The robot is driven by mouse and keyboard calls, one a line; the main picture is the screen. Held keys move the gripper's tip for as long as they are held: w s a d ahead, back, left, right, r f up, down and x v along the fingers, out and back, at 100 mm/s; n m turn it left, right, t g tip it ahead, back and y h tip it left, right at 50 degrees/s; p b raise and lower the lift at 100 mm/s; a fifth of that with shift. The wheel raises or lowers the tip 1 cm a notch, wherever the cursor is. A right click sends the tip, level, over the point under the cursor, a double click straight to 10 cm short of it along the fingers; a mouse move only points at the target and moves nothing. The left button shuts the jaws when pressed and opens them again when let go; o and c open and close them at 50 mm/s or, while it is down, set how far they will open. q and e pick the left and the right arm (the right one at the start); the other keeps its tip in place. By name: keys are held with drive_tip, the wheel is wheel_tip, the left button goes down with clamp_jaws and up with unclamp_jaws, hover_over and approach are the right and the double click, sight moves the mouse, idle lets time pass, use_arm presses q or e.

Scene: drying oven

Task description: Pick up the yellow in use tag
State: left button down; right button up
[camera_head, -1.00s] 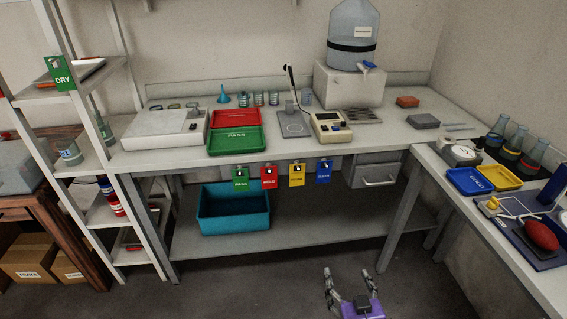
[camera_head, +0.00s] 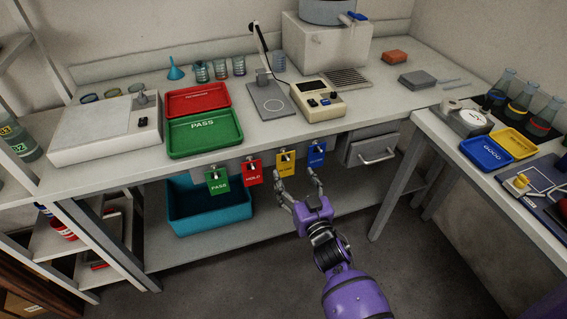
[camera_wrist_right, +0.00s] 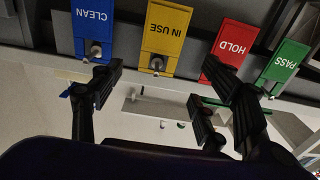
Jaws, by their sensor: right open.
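The yellow in use tag (camera_head: 286,163) hangs from the front edge of the back bench, between the red hold tag (camera_head: 252,173) and the blue clean tag (camera_head: 316,154). In the right wrist view the yellow tag (camera_wrist_right: 166,35) appears upside down, with a round peg at its lower end. My right gripper (camera_head: 299,190) is open and empty, just in front of and below the tags. In the wrist view its fingers (camera_wrist_right: 160,90) stand apart, with the yellow tag beyond the gap between them. My left gripper is not in view.
A green pass tag (camera_head: 217,180) hangs at the left of the row. A teal bin (camera_head: 208,206) stands on the lower shelf behind. A drawer (camera_head: 372,150) with a handle is to the right. The floor in front is clear.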

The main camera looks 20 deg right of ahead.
sight(288, 166)
drive_tip(key=w, duration=0.5)
drive_tip(key=shift+w+f, duration=0.1)
drive_tip(key=shift+f, duration=0.05)
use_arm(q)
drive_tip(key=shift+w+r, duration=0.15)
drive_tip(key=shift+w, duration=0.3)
use_arm(e)
drive_tip(key=shift+w, duration=0.35)
drive_tip(key=c, duration=0.8)
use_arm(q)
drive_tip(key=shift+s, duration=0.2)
use_arm(e)
drive_tip(key=shift+c, duration=0.2)
